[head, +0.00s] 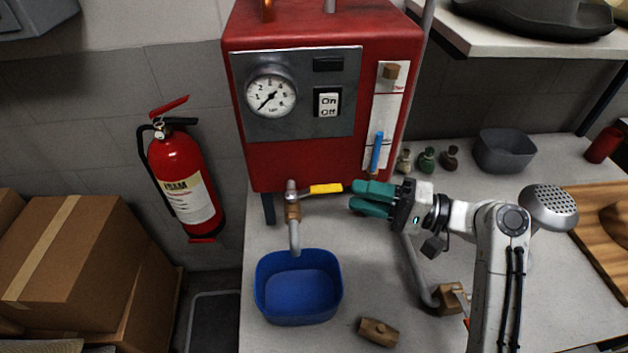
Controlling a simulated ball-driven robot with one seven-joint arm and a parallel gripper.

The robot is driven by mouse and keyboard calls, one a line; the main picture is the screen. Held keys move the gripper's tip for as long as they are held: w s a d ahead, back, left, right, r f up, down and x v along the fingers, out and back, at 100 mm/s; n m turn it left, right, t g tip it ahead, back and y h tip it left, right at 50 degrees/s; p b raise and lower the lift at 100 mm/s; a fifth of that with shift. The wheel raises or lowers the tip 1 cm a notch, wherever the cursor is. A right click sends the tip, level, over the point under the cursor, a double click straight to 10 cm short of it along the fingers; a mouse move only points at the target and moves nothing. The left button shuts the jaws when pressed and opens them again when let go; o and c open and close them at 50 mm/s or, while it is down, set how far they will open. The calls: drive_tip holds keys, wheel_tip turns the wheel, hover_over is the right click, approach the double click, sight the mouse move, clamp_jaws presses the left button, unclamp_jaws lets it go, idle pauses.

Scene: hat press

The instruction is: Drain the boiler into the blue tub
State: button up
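The red boiler (290,165) stands at the back of the worktop, with a pressure gauge (271,96), an On/Off switch (328,104) and a sight tube with a blue column (377,152). Below it is a brass drain valve (292,211) with a yellow lever (326,189) pointing right. Its grey spout (295,240) points down over the back of the blue tub (298,316). No water shows in the tub or at the spout. My gripper (354,196) has teal fingers, apart and apparently empty. Its tips are just right of the lever's end; contact is unclear.
A brown wooden piece (378,331) lies right of the tub. A grey bowl (503,152) and several small bottles (427,160) stand at the back right. A fire extinguisher (182,178) and cardboard boxes (75,250) are left of the worktop (345,275).

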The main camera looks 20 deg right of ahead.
sight(314, 186)
drive_tip(key=p+x, duration=0.1)
drive_tip(key=x, duration=0.8)
drive_tip(key=shift+w+a, duration=0.1)
drive_tip(key=shift+a, duration=0.05)
clamp_jaws()
drive_tip(key=shift+r, duration=0.1)
